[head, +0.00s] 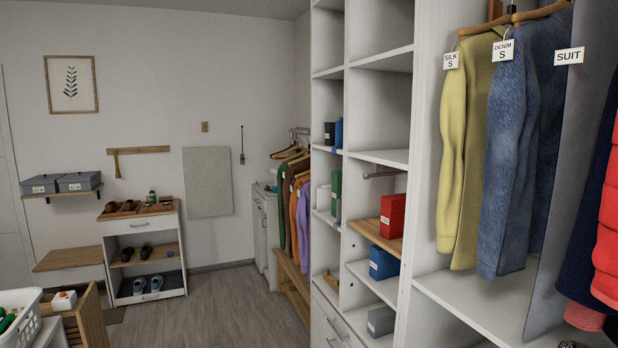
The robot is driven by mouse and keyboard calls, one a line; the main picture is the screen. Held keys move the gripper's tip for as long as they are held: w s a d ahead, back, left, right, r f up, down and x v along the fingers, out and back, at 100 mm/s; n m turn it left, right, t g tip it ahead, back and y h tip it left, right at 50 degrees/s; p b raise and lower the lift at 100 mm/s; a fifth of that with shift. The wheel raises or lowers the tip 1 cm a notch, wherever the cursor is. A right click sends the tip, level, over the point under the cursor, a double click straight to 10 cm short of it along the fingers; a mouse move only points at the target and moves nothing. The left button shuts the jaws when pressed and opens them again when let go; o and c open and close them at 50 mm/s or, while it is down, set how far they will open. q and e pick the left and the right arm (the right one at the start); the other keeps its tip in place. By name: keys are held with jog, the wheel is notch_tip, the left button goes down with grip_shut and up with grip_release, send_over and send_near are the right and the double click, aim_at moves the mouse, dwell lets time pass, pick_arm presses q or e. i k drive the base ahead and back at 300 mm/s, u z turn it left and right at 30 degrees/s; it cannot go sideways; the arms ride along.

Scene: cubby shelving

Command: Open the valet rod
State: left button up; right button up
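A short grey metal rod (384,174) with a rounded end lies roughly level at the cubby column, just under a white shelf and above the red box. It looks like the valet rod; its right end meets the white upright panel (411,200). I cannot tell how far it is drawn out. Neither of my grippers can be made out in the head view, and nothing is seen touching the rod.
A red box (391,215) stands on a wooden shelf (367,230) below the rod, with a blue box (383,263) lower down. A yellow jacket (463,150) and a denim jacket (513,160) hang to the right. The floor (220,305) at left centre is clear.

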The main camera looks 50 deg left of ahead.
aim_at(365, 175)
jog(key=u, duration=1)
jog(key=k, duration=0.3)
jog(key=u, duration=1.7)
jog(key=i, duration=1.75)
jog(key=z, duration=0.75)
jog(key=i, duration=0.85)
jog(key=z, duration=0.8)
